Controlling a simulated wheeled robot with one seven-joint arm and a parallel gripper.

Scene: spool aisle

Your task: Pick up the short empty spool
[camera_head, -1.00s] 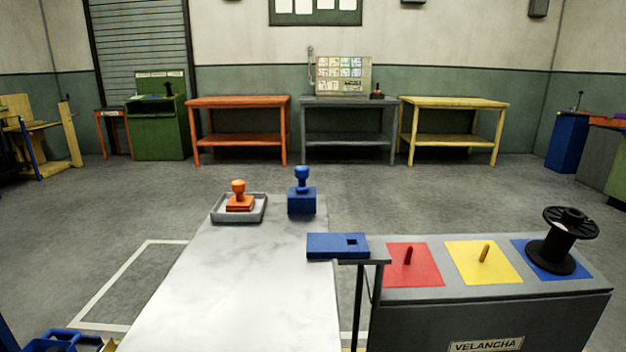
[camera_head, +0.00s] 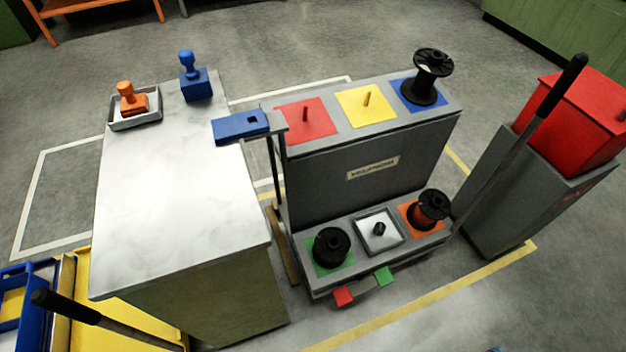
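A black spool (camera_head: 331,246) stands on a green pad on the low front shelf of the grey stand. It looks short and has no coloured winding, though its core is mostly hidden from above. A taller black spool (camera_head: 430,76) with a bare core stands on the blue pad at the right of the stand's upper top. A third spool (camera_head: 430,208), with an orange-red winding, stands on the orange pad at the right of the low shelf. My gripper is not in view.
Between the low spools is a pale square tray (camera_head: 379,232) with a dark peg. Red (camera_head: 306,120) and yellow (camera_head: 365,107) pads on top carry only pegs. A white-topped table (camera_head: 175,190) stands left, a grey bin with a red box (camera_head: 580,125) right. Floor in front is open.

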